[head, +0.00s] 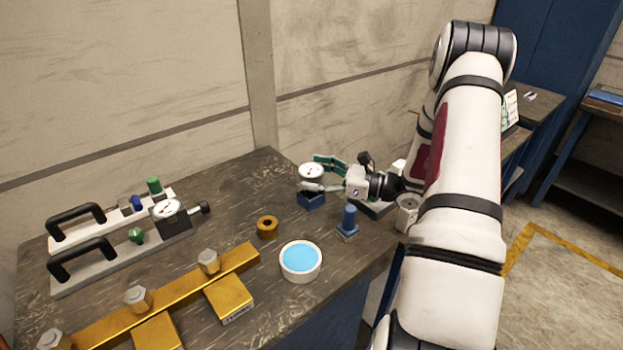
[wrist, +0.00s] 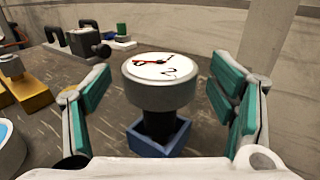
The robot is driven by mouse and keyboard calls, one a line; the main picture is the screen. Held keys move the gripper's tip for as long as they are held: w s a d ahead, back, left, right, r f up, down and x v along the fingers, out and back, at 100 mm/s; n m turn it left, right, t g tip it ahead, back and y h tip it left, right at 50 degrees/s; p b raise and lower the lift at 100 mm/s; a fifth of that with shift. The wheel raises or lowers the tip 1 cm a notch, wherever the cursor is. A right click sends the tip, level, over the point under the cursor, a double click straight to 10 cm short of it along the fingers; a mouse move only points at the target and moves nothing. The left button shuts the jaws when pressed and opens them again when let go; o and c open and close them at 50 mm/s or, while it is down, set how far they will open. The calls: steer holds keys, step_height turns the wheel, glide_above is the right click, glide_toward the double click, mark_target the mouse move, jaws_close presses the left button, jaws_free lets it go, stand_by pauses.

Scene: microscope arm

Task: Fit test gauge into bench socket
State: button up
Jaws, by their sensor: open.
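The test gauge (head: 311,171) has a round white dial and a dark grey rim, and stands nearly upright near the table's back right. In the wrist view the gauge (wrist: 160,88) faces up, with its black stem going down into a blue block, the bench socket (wrist: 141,150). The socket also shows in the head view (head: 311,201). How deep the stem sits is hidden. My gripper (wrist: 162,95) is open, with one green-padded finger on each side of the gauge and visible gaps. It also shows in the head view (head: 316,175).
A blue peg on a base (head: 348,222) stands close in front of my gripper. A brass ring (head: 267,227), a white bowl with blue contents (head: 300,261) and a brass bar with bolts (head: 180,302) lie nearer. Handled fixtures, one with another gauge (head: 167,209), stand left.

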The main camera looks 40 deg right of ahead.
steer(key=shift+w+a, duration=0.25)
steer(key=shift+w, duration=0.15)
steer(key=c, duration=1.3)
steer(key=shift+c, duration=0.2)
